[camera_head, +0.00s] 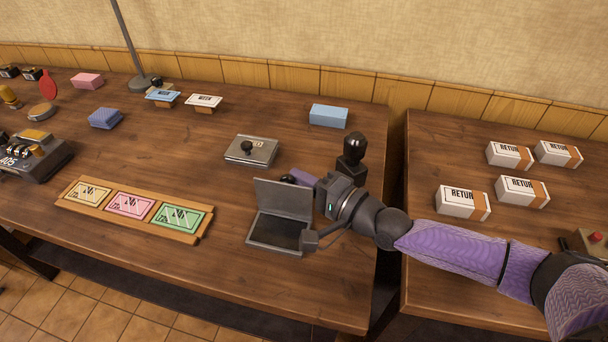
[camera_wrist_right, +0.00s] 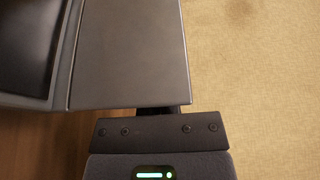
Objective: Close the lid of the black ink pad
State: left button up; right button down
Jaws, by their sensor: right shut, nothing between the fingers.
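The black ink pad (camera_head: 277,232) is a flat grey case with a dark pad, near the table's front edge. Its lid (camera_head: 284,198) stands raised at the back, tilted up from the base. In the right wrist view the lid (camera_wrist_right: 128,50) is a plain grey panel, with the dark pad (camera_wrist_right: 22,45) at left. My right gripper (camera_head: 318,190) is shut and empty, behind and right of the lid. Its fingertips are mostly hidden by the lid, so I cannot tell whether they touch it. My left gripper is not in view.
A black-knobbed stamp (camera_head: 352,160) stands just behind my right gripper. A wooden tray of cards (camera_head: 205,234) lies to the left. White boxes (camera_head: 462,203) sit on the right table. The table centre is fairly clear.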

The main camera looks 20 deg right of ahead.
aim_at(291, 189)
jog(key=n, duration=0.1)
jog(key=s+n, duration=0.1)
jog(key=shift+s+a+r+n+t+y, duration=0.1)
jog(key=shift+a+r+n+t+y, duration=0.2)
jog(key=shift+a+t+y, duration=0.1)
jog(key=n, duration=0.1)
jog(key=s+n+y, duration=0.1)
jog(key=shift+s+a+r+n, duration=0.1)
jog(key=shift+a+r+n, duration=0.05)
jog(key=shift+a+n, duration=0.25)
jog(key=shift+s+a+n+t+y, duration=0.3)
jog(key=shift+s+n+y, duration=0.1)
jog(key=shift+n, duration=0.4)
jog(key=shift+s+a+p, duration=0.5)
jog(key=shift+s+p, duration=0.1)
jog(key=shift+s, duration=0.15)
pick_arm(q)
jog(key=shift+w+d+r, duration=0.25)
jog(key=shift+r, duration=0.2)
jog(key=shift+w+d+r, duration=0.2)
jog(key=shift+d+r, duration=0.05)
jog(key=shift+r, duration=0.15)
pick_arm(e)
jog(key=shift+s+a+f, duration=0.3)
jog(key=shift+s+f, duration=0.1)
jog(key=shift+s, duration=0.05)
jog(key=shift+f, duration=0.1)
